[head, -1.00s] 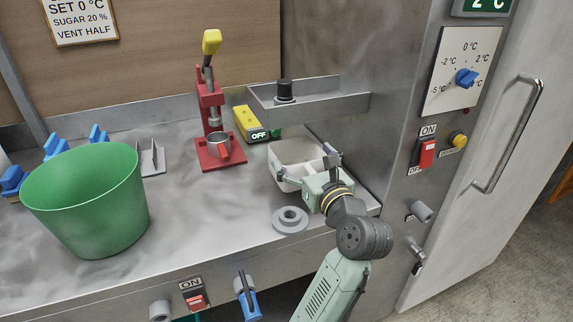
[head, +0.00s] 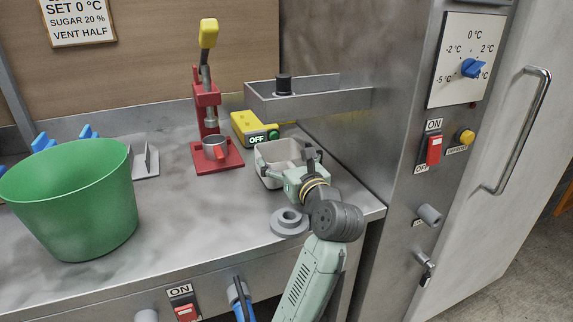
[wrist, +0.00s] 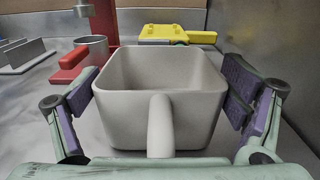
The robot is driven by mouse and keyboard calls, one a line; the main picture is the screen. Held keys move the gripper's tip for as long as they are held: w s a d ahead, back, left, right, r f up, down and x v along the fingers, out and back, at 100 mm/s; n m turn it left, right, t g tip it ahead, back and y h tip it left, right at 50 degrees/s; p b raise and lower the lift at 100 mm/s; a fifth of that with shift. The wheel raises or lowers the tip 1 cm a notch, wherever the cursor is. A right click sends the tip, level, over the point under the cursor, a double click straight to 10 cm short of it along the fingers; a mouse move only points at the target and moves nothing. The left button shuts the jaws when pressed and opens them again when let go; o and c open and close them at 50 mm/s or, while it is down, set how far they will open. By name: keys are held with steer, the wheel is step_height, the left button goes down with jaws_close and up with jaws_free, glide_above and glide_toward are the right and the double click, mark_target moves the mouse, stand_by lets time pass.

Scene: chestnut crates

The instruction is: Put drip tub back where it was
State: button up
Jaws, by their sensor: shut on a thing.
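The drip tub, a pale grey open box (head: 268,174) with rounded corners, is on or just above the steel counter, below the steel bracket shelf; I cannot tell if its base touches. In the wrist view the tub (wrist: 120,105) is upright and empty, with its handle pointing toward me. My gripper (wrist: 160,85) has its purple-padded fingers on the tub's left and right walls, shut on it. In the head view my gripper (head: 297,168) covers the tub's near right side.
A red press (head: 208,100) with a metal cup stands left of the tub. A yellow switch box (head: 248,127) marked OFF lies behind. A grey ring (head: 289,221) lies in front. The bracket shelf (head: 320,98) overhangs behind, and a steel cabinet wall rises right. A green bucket (head: 70,205) stands left.

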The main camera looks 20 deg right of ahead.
steer(key=shift+f, duration=0.15)
steer(key=o, duration=0.9)
steer(key=shift+r, duration=0.35)
steer(key=s+b, duration=0.1)
steer(key=s, duration=1.1)
steer(key=shift+d+f+b, duration=0.15)
steer(key=shift+d+b, duration=0.05)
steer(key=shift+b, duration=0.15)
